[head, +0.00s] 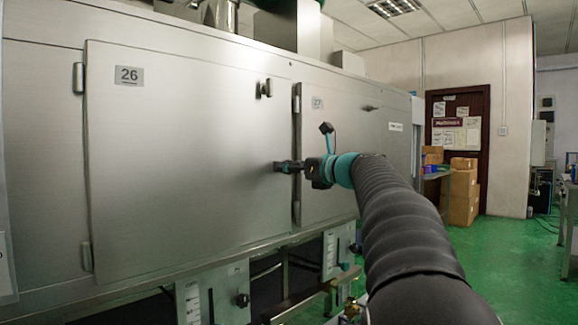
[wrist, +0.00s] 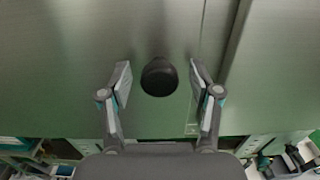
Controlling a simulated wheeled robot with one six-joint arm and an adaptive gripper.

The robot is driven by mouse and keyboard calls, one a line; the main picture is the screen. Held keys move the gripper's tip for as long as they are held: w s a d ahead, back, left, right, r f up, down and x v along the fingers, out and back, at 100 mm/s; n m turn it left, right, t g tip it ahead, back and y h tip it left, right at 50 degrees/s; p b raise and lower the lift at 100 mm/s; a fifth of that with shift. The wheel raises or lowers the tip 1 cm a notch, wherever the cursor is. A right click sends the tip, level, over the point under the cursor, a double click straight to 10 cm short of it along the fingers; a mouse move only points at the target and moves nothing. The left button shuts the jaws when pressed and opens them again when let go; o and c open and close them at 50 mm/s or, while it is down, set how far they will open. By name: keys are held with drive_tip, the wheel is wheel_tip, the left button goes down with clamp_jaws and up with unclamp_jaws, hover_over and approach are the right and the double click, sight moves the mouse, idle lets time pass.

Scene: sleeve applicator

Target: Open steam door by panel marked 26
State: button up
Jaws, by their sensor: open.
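The steam door (head: 180,170) marked 26 is a large flat metal panel, and it looks shut. Its number plate (head: 129,76) is at the upper left, with hinges on the left edge. A latch handle (head: 265,88) sits near its upper right corner. My gripper (head: 280,167) is at the door's right edge, well below that latch. In the wrist view my gripper (wrist: 160,72) is open, with a round black knob (wrist: 159,77) between its fingertips. Both fingers stand apart from the knob. The head view does not show the knob clearly behind the gripper.
A second panel marked 27 (head: 330,150) adjoins on the right, past a narrow seam. Rails and small control boxes (head: 215,295) stand below the doors. Cardboard boxes (head: 460,190) are at the back right. Green floor (head: 500,260) is open on the right.

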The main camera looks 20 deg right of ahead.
drive_tip(key=shift+w+a, duration=0.15)
drive_tip(key=shift+w, duration=0.25)
clamp_jaws()
drive_tip(key=shift+s, duration=0.1)
